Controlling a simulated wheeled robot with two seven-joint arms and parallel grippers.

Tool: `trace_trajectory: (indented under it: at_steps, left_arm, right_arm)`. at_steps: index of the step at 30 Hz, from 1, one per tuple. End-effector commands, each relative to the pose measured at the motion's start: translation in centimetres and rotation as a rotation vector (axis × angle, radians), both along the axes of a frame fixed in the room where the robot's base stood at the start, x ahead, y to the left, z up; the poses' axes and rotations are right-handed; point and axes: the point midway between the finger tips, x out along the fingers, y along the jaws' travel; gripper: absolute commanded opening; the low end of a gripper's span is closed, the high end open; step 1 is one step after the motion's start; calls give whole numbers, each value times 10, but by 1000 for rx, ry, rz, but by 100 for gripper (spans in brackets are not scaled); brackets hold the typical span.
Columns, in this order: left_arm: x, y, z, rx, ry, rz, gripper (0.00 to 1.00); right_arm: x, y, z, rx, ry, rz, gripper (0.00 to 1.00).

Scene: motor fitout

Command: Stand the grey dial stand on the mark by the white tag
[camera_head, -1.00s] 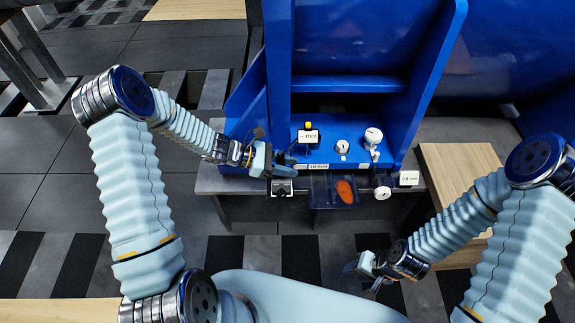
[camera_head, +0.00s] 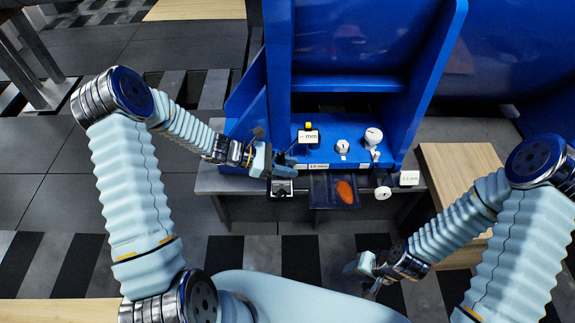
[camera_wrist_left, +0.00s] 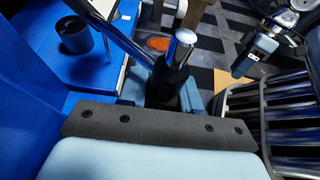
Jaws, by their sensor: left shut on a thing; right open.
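My left gripper (camera_head: 284,169) is at the left front of the blue fixture, over the grey bench's front edge. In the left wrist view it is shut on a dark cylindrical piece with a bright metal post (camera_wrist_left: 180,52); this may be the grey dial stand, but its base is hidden. A white tag (camera_head: 309,136) stands on the fixture's shelf, right of and behind the left gripper. Another white tag (camera_head: 409,178) is at the bench's right front. I cannot make out the mark. My right gripper (camera_head: 364,273) is open and empty, low in front of the bench.
White dial-like pieces (camera_head: 343,147) and (camera_head: 374,137) stand on the blue shelf. A small grey block (camera_head: 281,187) sits at the bench's front edge, beside a dark tray (camera_head: 320,193) with an orange patch. Blue fixture walls (camera_head: 278,70) rise behind. A wooden surface (camera_head: 455,170) lies right.

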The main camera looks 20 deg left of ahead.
Motion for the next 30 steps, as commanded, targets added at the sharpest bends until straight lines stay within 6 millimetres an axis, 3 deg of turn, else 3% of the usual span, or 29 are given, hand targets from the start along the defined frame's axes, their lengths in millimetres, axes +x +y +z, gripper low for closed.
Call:
trace_trajectory:
  at_steps: [14, 15, 20, 30]
  left_arm:
    - [1, -1, -5, -2, -3, -1, 0]
    - [1, -1, -5, -2, -3, -1, 35]
    - [0, 0, -5, -1, -2, -1, 60]
    - [0, 0, -7, 2, 1, 0, 62]
  right_arm:
    - [0, 0, -5, 0, 0, 0, 43]
    - [0, 0, -5, 0, 0, 0, 43]
    - [0, 0, -5, 0, 0, 0, 43]
    - [1, -2, -5, -3, -2, -3, 43]
